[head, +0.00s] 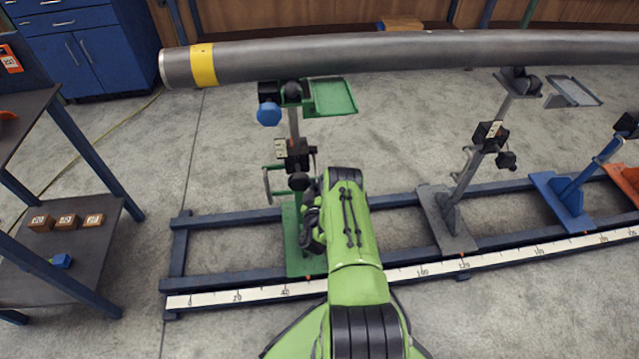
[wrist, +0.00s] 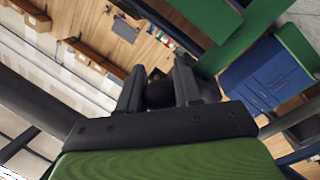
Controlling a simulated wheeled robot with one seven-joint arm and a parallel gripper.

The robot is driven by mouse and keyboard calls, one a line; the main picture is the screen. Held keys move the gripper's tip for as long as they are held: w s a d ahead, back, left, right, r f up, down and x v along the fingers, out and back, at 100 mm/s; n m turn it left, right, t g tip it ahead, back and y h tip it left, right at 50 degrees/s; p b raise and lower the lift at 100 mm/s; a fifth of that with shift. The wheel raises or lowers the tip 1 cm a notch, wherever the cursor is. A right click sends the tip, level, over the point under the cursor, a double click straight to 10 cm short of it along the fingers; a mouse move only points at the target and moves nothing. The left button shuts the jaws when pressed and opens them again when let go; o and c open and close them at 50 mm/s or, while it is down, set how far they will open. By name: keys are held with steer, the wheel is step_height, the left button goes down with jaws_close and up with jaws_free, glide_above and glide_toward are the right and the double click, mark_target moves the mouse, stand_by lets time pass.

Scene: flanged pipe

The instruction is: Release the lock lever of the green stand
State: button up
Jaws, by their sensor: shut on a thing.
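The green stand (head: 291,240) is upright on the blue rail frame, with a black clamp block (head: 297,155) on its grey post and a green tray at its top. A black round knob (head: 298,181), seemingly the lock lever's end, is below the block. In the wrist view, my gripper (wrist: 158,72) has its two dark fingers closed on either side of a black round knob (wrist: 159,93). The lever's shaft is hidden there. In the head view, my green arm covers part of the stand's right side, and the fingers cannot be made out clearly.
A long grey pipe (head: 400,58) with a yellow band runs above the stands. A grey stand (head: 445,215) and a blue stand (head: 567,198) are to the right on the rail frame (head: 235,214). A dark shelf table (head: 75,238) is at left. Floor between is clear.

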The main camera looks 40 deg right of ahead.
jaws_close()
steer(key=shift+s+r+y+p, duration=0.25)
steer(key=shift+r+p, duration=0.35)
steer(key=shift+p, duration=0.45)
steer(key=shift+a+r+g+y+p, duration=0.15)
steer(key=shift+r+g+y+p, duration=0.1)
steer(key=shift+g+p, duration=0.25)
steer(key=shift+f, duration=0.1)
steer(key=o, duration=0.7)
jaws_free()
steer(key=shift+o, duration=0.2)
